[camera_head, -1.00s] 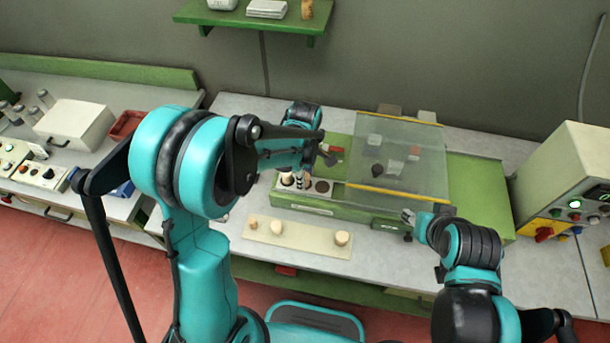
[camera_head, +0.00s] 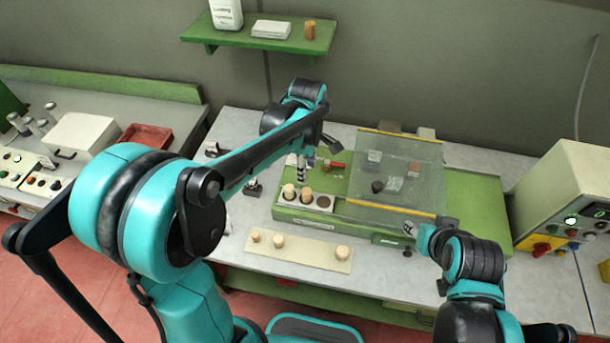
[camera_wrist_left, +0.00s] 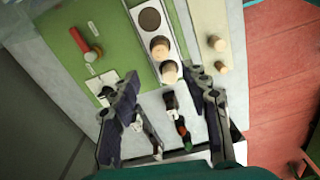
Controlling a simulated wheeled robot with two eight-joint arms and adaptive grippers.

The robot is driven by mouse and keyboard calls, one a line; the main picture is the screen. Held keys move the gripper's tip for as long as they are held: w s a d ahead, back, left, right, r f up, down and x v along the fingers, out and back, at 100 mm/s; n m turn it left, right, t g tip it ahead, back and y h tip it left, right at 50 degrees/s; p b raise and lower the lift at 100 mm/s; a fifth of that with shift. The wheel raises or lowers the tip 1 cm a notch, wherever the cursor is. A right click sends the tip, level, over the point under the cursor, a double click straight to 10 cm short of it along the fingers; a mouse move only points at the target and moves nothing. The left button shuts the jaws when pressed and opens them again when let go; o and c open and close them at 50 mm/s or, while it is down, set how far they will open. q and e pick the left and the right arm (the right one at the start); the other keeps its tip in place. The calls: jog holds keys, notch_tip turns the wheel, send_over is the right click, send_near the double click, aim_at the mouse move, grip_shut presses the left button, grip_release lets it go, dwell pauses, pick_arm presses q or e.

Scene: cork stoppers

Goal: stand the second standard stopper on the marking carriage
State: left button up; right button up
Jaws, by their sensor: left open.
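The marking carriage (camera_head: 337,205) is a pale strip with round sockets on the front of the green machine. Two cork stoppers stand in its left (camera_head: 289,191) and middle (camera_head: 305,193) sockets; the right socket (camera_head: 323,202) looks dark and empty. Both also show in the left wrist view, the nearer one (camera_wrist_left: 168,72) between and beyond the open fingertips.
A pale board (camera_head: 312,250) in front holds three corks, (camera_head: 255,235), (camera_head: 278,240) and (camera_head: 342,252). A clear cover (camera_head: 400,175) spans the machine's right part. A control box (camera_head: 570,195) stands at right. A red-handled tool (camera_head: 334,165) lies behind the carriage.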

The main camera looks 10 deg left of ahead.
pick_arm(q)
jog(key=s+a+r+m+t, duration=0.2)
jog(key=s+a+m+t, duration=0.1)
jog(key=s+m, duration=0.4)
jog(key=s+a+r+m+t, duration=0.3)
jog(key=s+m+t, duration=0.1)
jog(key=s+m, duration=0.3)
jog(key=shift+s+m, duration=0.35)
jog(key=shift+m, duration=0.75)
jog(key=shift+a+r, duration=0.1)
notch_tip(320, 180, down, 12)
jog(key=b, duration=1.2)
jog(key=shift+f+b, duration=0.25)
jog(key=shift+b, duration=0.05)
